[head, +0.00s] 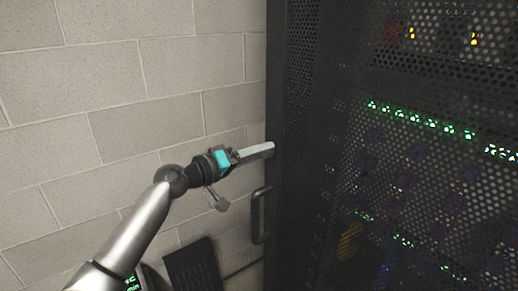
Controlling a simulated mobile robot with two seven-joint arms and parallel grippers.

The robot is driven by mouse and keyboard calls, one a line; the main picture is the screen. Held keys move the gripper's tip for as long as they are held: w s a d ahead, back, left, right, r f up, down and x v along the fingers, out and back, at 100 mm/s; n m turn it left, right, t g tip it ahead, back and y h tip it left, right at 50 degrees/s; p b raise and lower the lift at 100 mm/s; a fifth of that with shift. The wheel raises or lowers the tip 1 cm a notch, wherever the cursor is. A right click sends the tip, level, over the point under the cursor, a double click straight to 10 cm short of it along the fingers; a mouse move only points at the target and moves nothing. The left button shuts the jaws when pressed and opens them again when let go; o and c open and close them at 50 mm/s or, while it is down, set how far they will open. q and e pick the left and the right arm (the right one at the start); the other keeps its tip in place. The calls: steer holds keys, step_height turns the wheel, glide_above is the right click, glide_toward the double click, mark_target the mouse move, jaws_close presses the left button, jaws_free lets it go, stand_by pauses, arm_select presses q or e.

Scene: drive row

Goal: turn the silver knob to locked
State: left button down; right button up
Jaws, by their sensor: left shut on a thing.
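The silver knob (257,151) shows as a pale, slim bar by the left edge of the dark rack cabinet (277,110). It lies nearly level, its right end a little higher and close to the cabinet edge. My left gripper (236,157) comes in from the lower left and is shut on the bar's left end. The fingertips are small and partly hidden, so the exact grip is hard to see. No lock marking can be made out. My right gripper is not in view.
A dark pull handle (261,215) stands out from the cabinet edge just below the knob. The perforated rack front (430,160) with green and yellow lights fills the right. A pale block wall (130,80) is at left. A black panel-like object (194,268) is low by the wall.

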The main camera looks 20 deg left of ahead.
arm_select(q)
steer(key=n+p, duration=0.2)
steer(key=n, duration=0.3)
steer(key=shift+n+p, duration=0.3)
steer(key=shift+p, duration=0.05)
stand_by(0.5)
steer(key=shift+c, duration=1.8)
jaws_free()
steer(key=shift+a, duration=0.1)
steer(key=b+v, duration=0.2)
steer(key=v, duration=1.3)
steer(key=shift+a, duration=0.1)
